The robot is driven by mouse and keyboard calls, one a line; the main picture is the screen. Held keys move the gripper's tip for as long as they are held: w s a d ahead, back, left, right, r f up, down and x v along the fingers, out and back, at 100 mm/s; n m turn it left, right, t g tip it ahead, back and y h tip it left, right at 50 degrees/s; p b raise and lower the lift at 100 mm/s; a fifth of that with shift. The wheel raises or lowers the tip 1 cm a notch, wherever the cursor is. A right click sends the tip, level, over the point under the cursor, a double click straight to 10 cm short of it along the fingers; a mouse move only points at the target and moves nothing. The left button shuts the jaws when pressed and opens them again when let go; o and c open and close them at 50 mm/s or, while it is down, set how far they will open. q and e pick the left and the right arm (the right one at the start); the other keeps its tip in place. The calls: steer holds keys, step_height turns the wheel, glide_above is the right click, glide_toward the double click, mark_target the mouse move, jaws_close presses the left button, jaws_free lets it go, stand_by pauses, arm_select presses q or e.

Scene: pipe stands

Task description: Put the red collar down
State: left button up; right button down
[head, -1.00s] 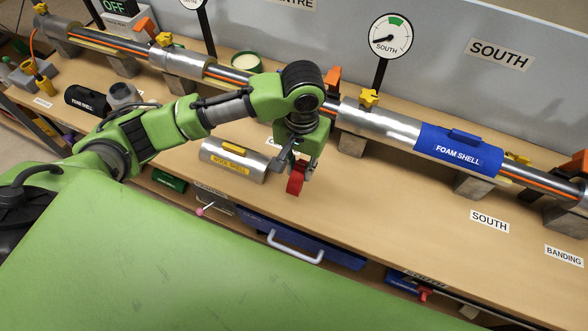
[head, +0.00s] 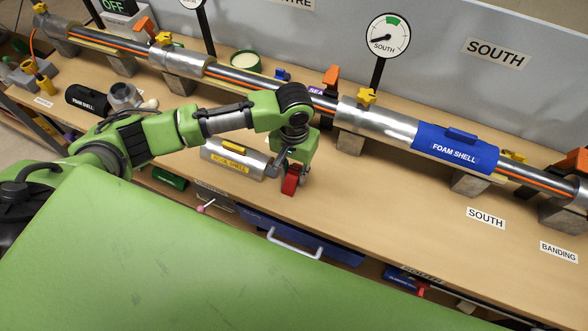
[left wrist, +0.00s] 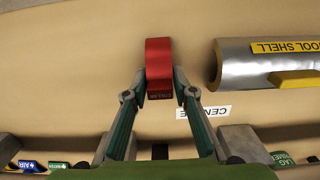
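The red collar (head: 290,181) is at the tips of my left gripper (head: 289,174), low over the wooden bench near its front edge. The left wrist view shows the red collar (left wrist: 159,60) between the two fingertips, which lie against its sides. That gripper (left wrist: 162,88) is shut on it. I cannot tell for sure whether the collar touches the bench top. My right gripper is in neither view.
A silver wool shell (head: 232,160) lies just left of the collar. Behind runs the pipe on stands, with a blue foam shell (head: 455,152) on it. A "SOUTH" label (head: 486,218) lies to the right. The bench right of the collar is clear. A blue drawer (head: 325,245) is below.

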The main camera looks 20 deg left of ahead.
mark_target(294, 168)
arm_select(q)
steer(key=shift+o, duration=0.6)
steer(key=shift+r, duration=0.15)
step_height(294, 168, up, 12)
steer(key=b, duration=0.1)
stand_by(0.4)
